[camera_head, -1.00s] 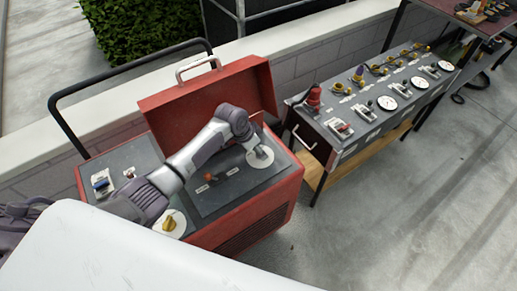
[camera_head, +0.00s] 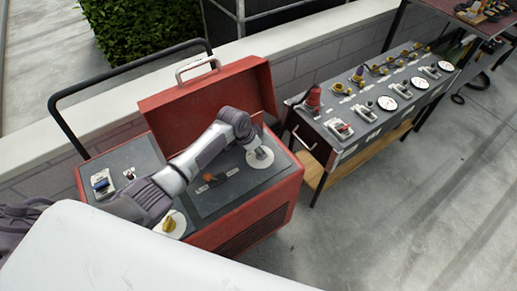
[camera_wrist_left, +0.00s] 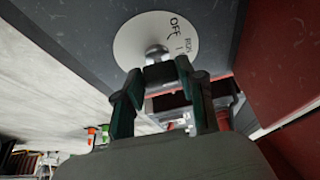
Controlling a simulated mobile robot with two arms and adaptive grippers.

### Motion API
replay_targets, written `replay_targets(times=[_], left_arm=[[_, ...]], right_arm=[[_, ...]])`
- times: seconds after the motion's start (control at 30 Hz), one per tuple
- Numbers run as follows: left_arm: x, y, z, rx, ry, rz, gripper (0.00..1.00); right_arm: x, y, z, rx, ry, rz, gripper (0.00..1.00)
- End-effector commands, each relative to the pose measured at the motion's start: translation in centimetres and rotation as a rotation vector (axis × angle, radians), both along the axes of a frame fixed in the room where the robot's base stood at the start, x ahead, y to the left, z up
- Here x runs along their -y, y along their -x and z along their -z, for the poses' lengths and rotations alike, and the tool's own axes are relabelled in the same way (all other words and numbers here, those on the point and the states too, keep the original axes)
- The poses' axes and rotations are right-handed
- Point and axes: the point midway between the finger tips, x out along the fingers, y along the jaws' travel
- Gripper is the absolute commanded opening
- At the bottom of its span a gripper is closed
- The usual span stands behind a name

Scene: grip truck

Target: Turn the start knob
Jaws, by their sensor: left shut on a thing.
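The dial (camera_wrist_left: 135,42) also shows in the left wrist view, with "OFF" and other partly hidden lettering. My left gripper (camera_head: 262,153) reaches over the panel to this dial. In the left wrist view my left gripper (camera_wrist_left: 158,72) has its fingertips at the knob, shut on it, hiding part of it. My right gripper is in neither view.
A yellow knob (camera_head: 169,223) on another white disc and an orange-red control (camera_head: 208,177) sit on the same panel, near my arm. The open red lid (camera_head: 210,100) stands behind. A bench of gauges and switches (camera_head: 370,100) is at the right. A black handle bar (camera_head: 70,130) is at left.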

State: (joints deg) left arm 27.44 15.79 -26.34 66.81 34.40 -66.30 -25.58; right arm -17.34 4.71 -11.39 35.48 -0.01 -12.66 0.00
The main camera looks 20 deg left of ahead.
Motion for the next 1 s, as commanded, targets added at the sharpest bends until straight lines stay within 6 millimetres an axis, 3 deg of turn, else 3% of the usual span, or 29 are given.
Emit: replay_targets(times=[0.27, 0.6, 1.0], left_arm=[[0.1, 0.1, -0.3, -0.003, 0.002, -0.109, 0.05], [0.4, 0.2, -0.4, -0.004, 0.003, -0.389, 0.05], [0.6, 0.2, -0.1, -0.003, 0.003, -0.676, 0.05]], right_arm=[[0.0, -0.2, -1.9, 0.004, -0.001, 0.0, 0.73], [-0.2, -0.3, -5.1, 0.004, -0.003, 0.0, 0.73], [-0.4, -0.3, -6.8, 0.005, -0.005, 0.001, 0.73]])
